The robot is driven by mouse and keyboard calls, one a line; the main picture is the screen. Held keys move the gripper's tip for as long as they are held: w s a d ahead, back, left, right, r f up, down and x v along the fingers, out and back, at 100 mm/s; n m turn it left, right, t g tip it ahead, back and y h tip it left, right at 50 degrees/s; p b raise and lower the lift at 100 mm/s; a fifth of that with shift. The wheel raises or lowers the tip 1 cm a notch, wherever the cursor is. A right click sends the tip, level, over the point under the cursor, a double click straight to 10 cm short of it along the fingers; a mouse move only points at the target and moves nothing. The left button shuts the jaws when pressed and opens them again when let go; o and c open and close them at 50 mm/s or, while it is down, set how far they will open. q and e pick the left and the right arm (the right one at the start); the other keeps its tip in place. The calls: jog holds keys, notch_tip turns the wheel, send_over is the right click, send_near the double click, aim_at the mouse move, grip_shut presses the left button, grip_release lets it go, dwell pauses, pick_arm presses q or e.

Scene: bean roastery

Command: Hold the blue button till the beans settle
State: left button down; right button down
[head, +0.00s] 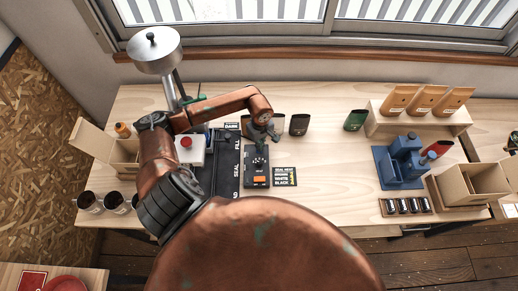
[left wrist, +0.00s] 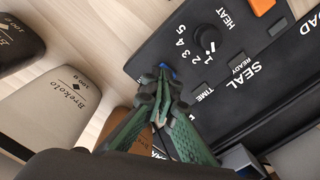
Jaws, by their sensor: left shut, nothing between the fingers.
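The black control panel (head: 256,180) lies on the table in the head view, with a black dial and an orange switch. In the left wrist view the panel (left wrist: 235,60) is close up, with the dial (left wrist: 207,38) numbered up to 5 and the words HEAT, READY, TIME and SEAL. A bit of the blue button (left wrist: 166,66) shows right at my fingertips, mostly hidden by them. My left gripper (left wrist: 160,78) is shut and empty, its tips on or just over the button; I cannot tell how far it is pressed. The head view shows this gripper (head: 264,138) at the panel's far end.
Dark pouches (head: 299,124) stand behind the panel; labelled bags (left wrist: 68,100) stand close beside my gripper. A hopper (head: 154,50) rises at the back left. A small label card (head: 285,177) lies right of the panel. The table between the panel and the blue stand (head: 400,165) is clear.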

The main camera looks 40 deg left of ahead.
pick_arm(q)
jog(key=shift+r+p, duration=1.4)
jog(key=shift+r, duration=1.6)
